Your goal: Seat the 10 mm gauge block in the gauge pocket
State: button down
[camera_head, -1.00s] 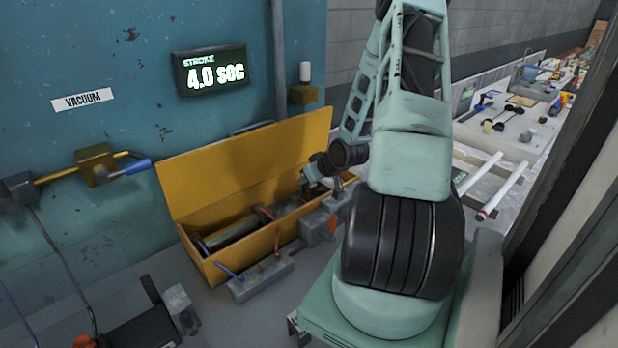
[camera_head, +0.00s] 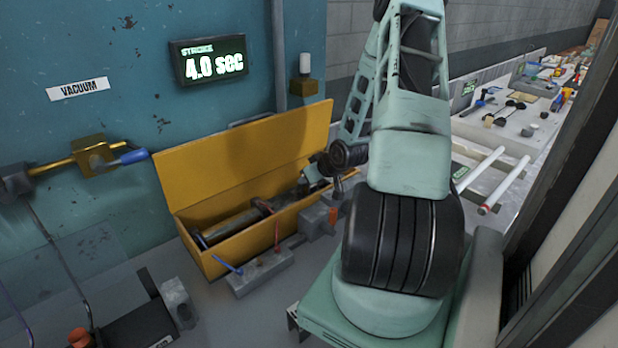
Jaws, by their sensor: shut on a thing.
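My gripper (camera_head: 322,172) is small and partly hidden at the end of my arm, over the right end of the yellow box. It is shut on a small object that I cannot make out. A small orange-brown piece (camera_head: 337,188) shows close beside it; I cannot tell whether the gripper touches it. I cannot pick out the 10 mm gauge block or the gauge pocket for certain. A grey block (camera_head: 313,221) with an orange part stands below the gripper, outside the box.
The open yellow box (camera_head: 240,245) holds a dark cylinder (camera_head: 235,226). A grey rack (camera_head: 258,272) with blue and red sticks stands before it. A display (camera_head: 210,60) reads 4.0 sec. A clear block (camera_head: 178,302) stands lower left. White tubes (camera_head: 505,183) lie at right.

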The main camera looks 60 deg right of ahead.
jog(key=c, duration=1.1)
grip_release()
jog(key=shift+o, duration=0.2)
jog(key=p+v, duration=1.1)
jog(key=v, duration=0.6)
jog(key=shift+r, duration=0.1)
